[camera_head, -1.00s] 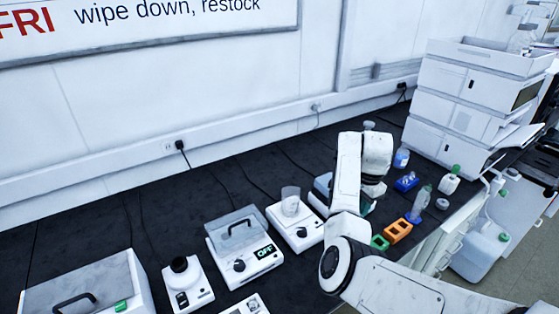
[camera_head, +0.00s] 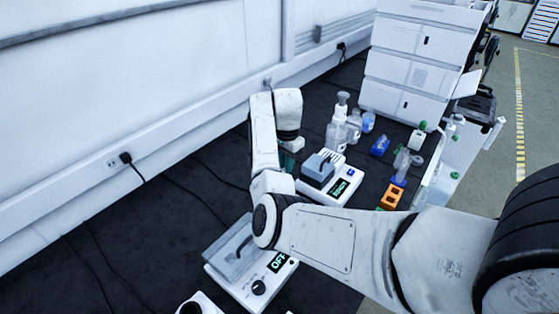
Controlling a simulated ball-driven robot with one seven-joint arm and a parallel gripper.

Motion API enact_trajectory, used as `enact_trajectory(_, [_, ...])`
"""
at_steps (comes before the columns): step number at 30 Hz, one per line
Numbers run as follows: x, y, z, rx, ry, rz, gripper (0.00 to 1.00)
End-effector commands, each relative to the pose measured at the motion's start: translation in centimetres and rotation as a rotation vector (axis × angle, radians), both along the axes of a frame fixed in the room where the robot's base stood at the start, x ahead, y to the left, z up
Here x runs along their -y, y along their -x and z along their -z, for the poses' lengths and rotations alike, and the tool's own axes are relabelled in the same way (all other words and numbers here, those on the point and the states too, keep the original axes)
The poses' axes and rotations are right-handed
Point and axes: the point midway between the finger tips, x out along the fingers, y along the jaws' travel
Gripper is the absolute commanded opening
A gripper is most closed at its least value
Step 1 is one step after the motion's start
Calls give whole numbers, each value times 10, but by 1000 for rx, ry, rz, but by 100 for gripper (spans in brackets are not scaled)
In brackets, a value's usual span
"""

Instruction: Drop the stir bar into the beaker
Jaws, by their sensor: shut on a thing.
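My gripper (camera_head: 291,146) hangs below my wrist, left of the device with the green display. It is small in view and its fingertips are hard to make out. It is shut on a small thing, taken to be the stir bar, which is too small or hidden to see. I cannot make out the beaker now; my arm covers the part of the bench where a clear beaker stood on a white stirrer.
A white device with a green display (camera_head: 344,188) stands right of my wrist. A lidded box reading OFF (camera_head: 277,262) is below my elbow. Bottles (camera_head: 337,130), a blue rack (camera_head: 380,147) and an orange rack (camera_head: 391,197) stand to the right. A white instrument stack (camera_head: 415,62) stands behind.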

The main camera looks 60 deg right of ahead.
Motion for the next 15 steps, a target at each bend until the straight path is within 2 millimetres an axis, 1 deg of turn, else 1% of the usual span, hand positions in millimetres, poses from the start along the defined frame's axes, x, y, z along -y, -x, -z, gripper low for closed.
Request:
enact_trajectory(1, [0,0,6,0,0,0,0])
enact_trajectory(5, [0,0,18,0,0,0,0])
enact_trajectory(12, [0,0,45,1,-1,0,0])
enact_trajectory(15, [0,0,53,1,0,0,0])
